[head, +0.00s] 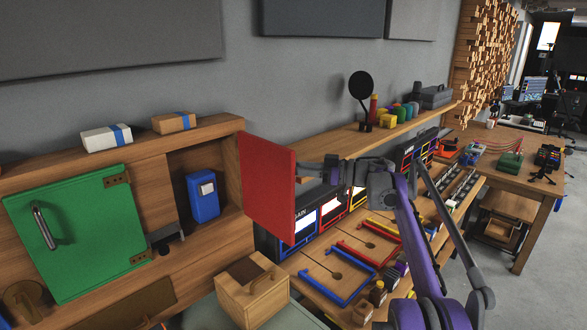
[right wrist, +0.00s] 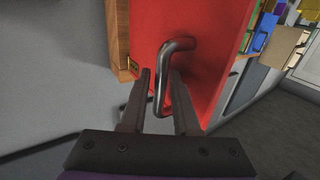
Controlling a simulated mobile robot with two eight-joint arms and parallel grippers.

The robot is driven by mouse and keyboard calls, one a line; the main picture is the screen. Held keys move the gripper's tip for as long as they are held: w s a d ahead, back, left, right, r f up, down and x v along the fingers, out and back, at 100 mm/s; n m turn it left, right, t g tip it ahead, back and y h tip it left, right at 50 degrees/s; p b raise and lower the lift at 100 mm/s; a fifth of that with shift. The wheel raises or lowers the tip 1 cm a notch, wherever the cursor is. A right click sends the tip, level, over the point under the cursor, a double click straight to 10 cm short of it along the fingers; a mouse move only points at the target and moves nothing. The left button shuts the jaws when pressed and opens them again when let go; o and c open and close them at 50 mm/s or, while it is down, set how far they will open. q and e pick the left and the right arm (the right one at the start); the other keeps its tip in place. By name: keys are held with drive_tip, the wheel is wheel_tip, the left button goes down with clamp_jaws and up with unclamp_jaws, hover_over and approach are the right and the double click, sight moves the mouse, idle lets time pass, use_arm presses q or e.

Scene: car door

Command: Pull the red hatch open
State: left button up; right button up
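The red hatch (head: 267,190) stands swung out from the wooden cabinet, at the right end of its open compartment. In the right wrist view the hatch (right wrist: 215,45) fills the upper middle, with its bent metal handle (right wrist: 161,85) on its face. My right gripper (head: 315,171) is at the hatch's right side. In the right wrist view its two fingers (right wrist: 161,85) are on either side of the handle, with a gap visible, so it looks open around the handle. In the head view the handle is mostly hidden. My left gripper is not in view.
A blue box (head: 203,196) stands in the open compartment. A green hatch (head: 80,232) with a metal handle is at the left. A wooden box (head: 252,291) is in front, below the red hatch. A workbench with colored tools (head: 360,250) lies under my right arm.

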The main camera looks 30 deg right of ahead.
drive_tip(key=b+v, duration=0.1)
drive_tip(key=v, duration=1)
idle(0.4)
